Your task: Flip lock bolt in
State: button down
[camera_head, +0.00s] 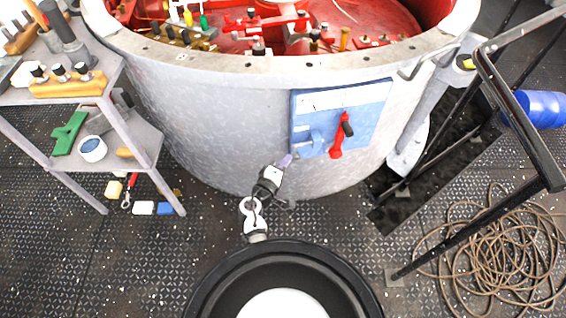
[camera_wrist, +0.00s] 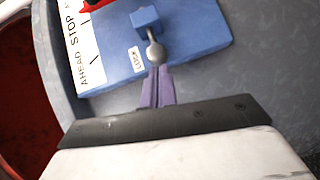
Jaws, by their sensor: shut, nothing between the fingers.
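A blue control panel (camera_head: 365,108) is mounted on the side of the grey drum. In the wrist view the panel (camera_wrist: 190,55) carries a blue bracket (camera_wrist: 146,18) and the lock bolt, whose rounded grey knob (camera_wrist: 155,50) shows just beyond my fingertips, close to a "LOCK" label (camera_wrist: 137,58). My gripper (camera_wrist: 158,72) has purple fingers pressed together and holds nothing. The fingertips overlap the knob's lower end in the picture; I cannot tell whether they touch it. In the head view my gripper (camera_head: 287,160) is at the panel's lower left corner.
The open drum (camera_head: 225,85) holds red machinery. A tool shelf (camera_head: 140,140) stands left. A black railing (camera_head: 515,105) and coiled rope (camera_head: 495,255) are at right.

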jog(key=w+d+b, duration=0.1)
jog(key=d, duration=0.5)
jog(key=shift+w+d, duration=0.15)
jog(key=shift+d, duration=0.1)
